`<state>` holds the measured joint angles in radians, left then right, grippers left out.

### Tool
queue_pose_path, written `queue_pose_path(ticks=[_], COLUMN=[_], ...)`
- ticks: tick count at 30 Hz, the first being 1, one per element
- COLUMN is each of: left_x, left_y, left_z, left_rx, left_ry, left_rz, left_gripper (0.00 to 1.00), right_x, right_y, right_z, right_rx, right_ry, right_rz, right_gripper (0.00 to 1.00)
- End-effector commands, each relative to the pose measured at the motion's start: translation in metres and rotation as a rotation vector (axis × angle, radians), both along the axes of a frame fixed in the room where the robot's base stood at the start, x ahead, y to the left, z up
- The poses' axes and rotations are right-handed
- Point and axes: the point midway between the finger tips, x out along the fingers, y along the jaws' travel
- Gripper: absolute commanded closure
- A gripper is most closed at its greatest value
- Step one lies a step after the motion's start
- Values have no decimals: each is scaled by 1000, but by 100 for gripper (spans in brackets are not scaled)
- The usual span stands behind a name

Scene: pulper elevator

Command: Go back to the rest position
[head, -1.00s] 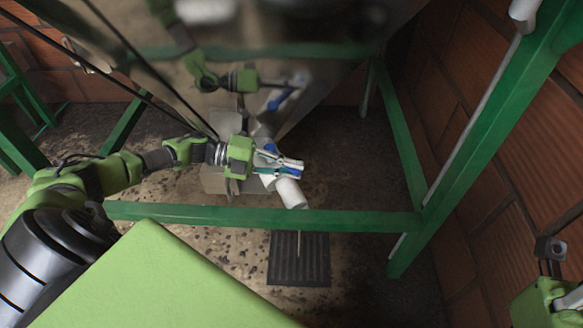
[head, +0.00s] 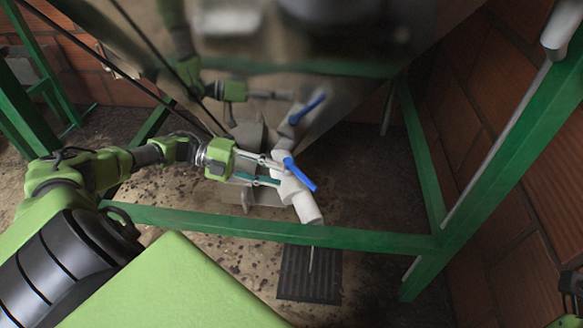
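A white pipe (head: 304,205) with a valve hangs under the metal hopper (head: 330,100), above the green cross beam. The valve's blue handle (head: 300,174) slants down to the right across the pipe. My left gripper (head: 279,174) is just left of the valve. Its two fingers are apart, with their tips close to the pipe and handle; I cannot tell whether they touch. Only a small part of my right gripper (head: 572,284) shows at the right edge, and its fingers cannot be made out.
A green frame stands around the hopper, with a cross beam (head: 270,230) in front and a slanted post (head: 500,165) at the right. A dark grate (head: 310,275) lies on the stained floor under the pipe. Brick walls (head: 515,200) close off the right side.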

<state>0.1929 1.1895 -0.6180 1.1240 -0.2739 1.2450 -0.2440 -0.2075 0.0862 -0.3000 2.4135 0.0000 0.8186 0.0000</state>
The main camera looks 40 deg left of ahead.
Motion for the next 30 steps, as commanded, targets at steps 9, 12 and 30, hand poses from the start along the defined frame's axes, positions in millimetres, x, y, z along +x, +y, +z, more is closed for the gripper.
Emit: queue_pose_path(ticks=[9,12,30], left_x=[-9,-9,-9], left_y=[17,17,16], left_z=[5,5,4], left_rx=[0,0,-1], left_ry=[-1,-1,-1], left_rz=[0,0,0], left_gripper=[71,71,71], right_x=[0,0,0], right_y=[0,0,0], right_z=[0,0,0], right_rx=[0,0,0], right_ry=[0,0,0], right_rz=[0,0,0], right_gripper=[79,79,79])
